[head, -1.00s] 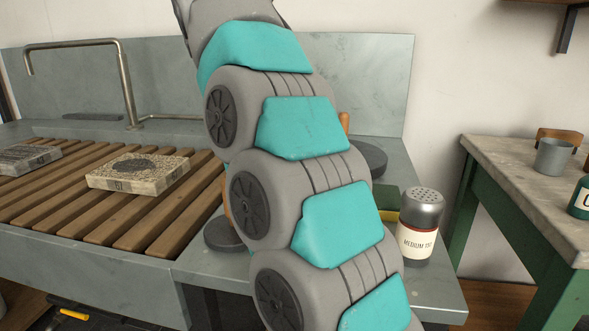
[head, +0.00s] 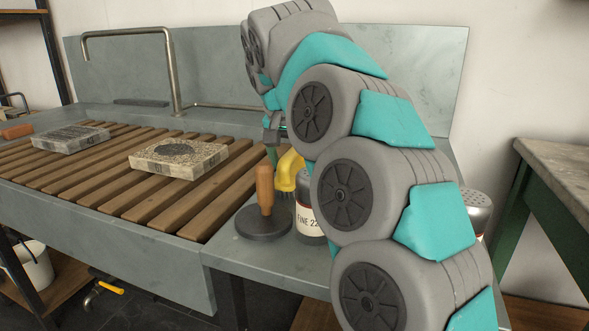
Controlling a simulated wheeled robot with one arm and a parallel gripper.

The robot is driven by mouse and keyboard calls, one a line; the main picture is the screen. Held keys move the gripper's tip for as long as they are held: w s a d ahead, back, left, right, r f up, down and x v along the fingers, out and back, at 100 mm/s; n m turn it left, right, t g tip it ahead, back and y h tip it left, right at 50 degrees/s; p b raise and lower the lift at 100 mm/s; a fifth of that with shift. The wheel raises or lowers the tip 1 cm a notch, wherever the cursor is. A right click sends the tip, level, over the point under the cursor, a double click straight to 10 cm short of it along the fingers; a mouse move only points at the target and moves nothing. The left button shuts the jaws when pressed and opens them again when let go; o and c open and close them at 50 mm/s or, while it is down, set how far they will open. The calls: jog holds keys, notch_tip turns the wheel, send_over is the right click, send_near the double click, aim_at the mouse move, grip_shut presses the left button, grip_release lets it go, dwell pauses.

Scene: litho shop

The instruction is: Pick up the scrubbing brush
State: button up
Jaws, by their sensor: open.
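The scrubbing brush (head: 289,172), with a yellow body and what look like dark bristles below, is on the grey stone ledge right of the slatted sink. It stands between a wooden-handled dark disc and a jar, and my arm hides its right side. My gripper (head: 272,147) is open, pointing down just above and left of the brush, behind the wooden handle. Its fingers are small and partly hidden, and I cannot tell whether they touch the brush.
The dark disc with upright wooden handle (head: 265,192) and the jar labelled FINE (head: 308,212) crowd the brush. A shaker (head: 477,208) shows behind my arm. Litho stones (head: 178,158) lie on wooden slats (head: 150,195). A tap (head: 172,75) rises behind. A worktable (head: 565,170) stands right.

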jog(key=shift+w+f, duration=0.15)
jog(key=shift+f, duration=0.1)
jog(key=c, duration=1.4)
